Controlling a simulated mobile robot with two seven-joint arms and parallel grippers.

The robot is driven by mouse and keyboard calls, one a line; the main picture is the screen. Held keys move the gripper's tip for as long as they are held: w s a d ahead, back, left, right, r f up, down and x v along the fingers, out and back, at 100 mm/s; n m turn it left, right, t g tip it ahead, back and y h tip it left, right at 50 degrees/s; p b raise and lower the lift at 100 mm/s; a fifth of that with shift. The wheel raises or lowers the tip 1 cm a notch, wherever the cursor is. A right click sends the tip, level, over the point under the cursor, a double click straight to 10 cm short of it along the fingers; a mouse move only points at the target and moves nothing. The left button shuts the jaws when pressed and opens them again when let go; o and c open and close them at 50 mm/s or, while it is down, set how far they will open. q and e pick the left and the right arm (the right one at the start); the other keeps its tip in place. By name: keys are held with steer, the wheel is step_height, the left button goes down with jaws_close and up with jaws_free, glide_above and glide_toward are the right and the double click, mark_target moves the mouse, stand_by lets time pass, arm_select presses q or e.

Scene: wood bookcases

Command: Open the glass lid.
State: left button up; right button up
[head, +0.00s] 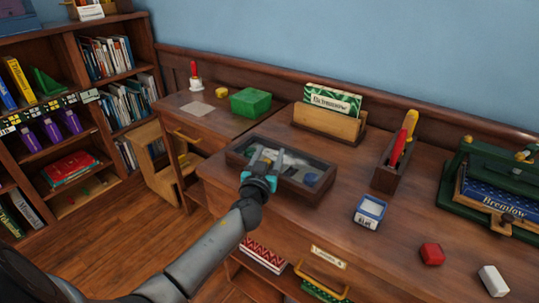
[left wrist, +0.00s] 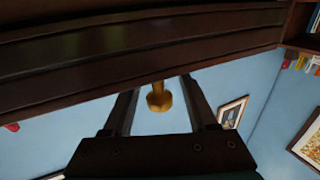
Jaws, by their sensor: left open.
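A shallow dark wood box (head: 302,188) sits on the desk in the head view. Its glass lid looks flat across the top, and small green, pale and blue things show inside. My left gripper (head: 268,157) reaches over the near-left side of the box and hides part of it. In the left wrist view, a brass knob (left wrist: 158,98) sticks out from a dark wood edge (left wrist: 140,42). It shows between the two open fingers of my left gripper (left wrist: 160,90), with space on both sides. My right gripper is in neither view.
A wooden card holder (head: 328,122) stands behind the box and a pen holder (head: 389,172) to its right. A blue-and-white container (head: 369,211), a red block (head: 432,254) and a white block (head: 493,280) lie nearer. A green box (head: 250,103) stands at the back left.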

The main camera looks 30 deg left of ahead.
arm_select(q)
jaws_close()
stand_by(0.3)
stand_by(1.0)
